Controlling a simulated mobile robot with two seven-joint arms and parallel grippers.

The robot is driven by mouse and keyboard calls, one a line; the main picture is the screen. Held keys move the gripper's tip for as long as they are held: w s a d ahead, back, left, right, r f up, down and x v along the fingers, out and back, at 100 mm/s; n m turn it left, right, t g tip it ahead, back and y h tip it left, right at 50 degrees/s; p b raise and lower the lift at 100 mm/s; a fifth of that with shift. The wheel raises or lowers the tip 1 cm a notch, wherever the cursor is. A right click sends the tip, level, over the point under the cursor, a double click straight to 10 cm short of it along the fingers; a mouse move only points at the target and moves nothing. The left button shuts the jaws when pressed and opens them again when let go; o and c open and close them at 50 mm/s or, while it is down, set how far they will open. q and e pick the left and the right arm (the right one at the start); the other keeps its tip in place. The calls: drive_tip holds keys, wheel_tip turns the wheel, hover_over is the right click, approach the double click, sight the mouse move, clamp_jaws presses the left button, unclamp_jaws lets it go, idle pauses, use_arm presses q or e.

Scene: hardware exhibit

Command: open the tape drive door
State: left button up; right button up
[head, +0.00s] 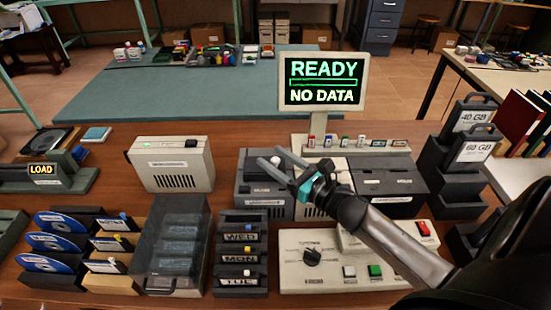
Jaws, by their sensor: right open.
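Below the screen (323,82) reading "READY NO DATA" stands a grey and beige unit. Its left dark grey module (262,199) and right dark grey module (388,190) flank a beige middle section. The labels are too small to read, so I cannot tell which part is the tape drive door. My right gripper (269,157) comes in from the lower right. It is open and empty, its fingers pointing left over the left module. The gripper and arm hide much of the middle section. My left gripper is not in view.
In front stand a beige panel (300,275) with a knob and coloured buttons, a rack (242,274) labelled WED, MON and TUE, and a smoky clear-sided box (178,235). A beige box (171,165) stands left. Cartridges (468,150) stand right. Some wooden tabletop is bare between the boxes.

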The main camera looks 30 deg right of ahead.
drive_tip(key=shift+w, duration=0.1)
drive_tip(key=shift+c, duration=0.3)
clamp_jaws()
idle(1.1)
